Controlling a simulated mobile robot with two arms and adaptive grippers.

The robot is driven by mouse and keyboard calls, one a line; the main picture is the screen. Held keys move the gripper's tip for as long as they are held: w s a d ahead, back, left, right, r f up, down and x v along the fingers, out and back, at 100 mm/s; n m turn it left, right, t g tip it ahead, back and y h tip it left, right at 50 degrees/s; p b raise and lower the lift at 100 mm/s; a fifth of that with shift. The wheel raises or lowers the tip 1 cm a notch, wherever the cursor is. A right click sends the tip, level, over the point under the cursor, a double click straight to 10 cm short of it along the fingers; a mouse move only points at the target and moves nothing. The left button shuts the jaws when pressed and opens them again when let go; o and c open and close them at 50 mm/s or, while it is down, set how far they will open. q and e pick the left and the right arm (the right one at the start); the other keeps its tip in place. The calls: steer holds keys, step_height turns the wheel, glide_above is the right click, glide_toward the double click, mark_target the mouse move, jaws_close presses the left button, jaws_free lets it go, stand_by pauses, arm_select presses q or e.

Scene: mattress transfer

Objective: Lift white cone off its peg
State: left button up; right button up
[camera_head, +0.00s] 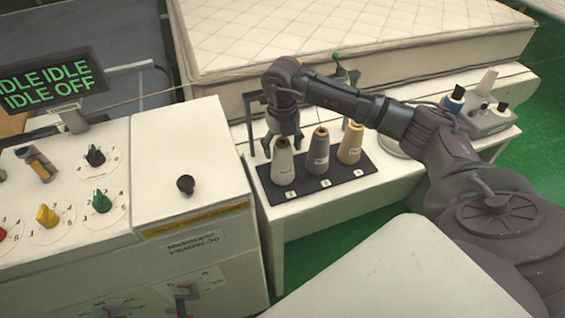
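The white cone (283,168) stands upright at the left end of a dark board (335,180) with numbered labels. A grey cone (318,155) stands in the middle and a cream-yellow cone (351,146) at the right. My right gripper (284,142) points down over the white cone. Its fingers are spread to either side of the cone's brown top and look apart from it. The peg is hidden inside the cone. My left gripper is not in view.
The board lies on a white table (310,208). A control cabinet (190,150) with knobs and a screen (48,82) stands at left. A mattress (350,30) lies behind. A thread crosses above the cones.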

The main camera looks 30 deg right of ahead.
jaws_close()
steer(key=shift+r, duration=0.1)
steer(key=shift+r, duration=0.1)
steer(key=shift+r, duration=0.35)
step_height(320, 180, up, 9)
steer(key=b, duration=0.3)
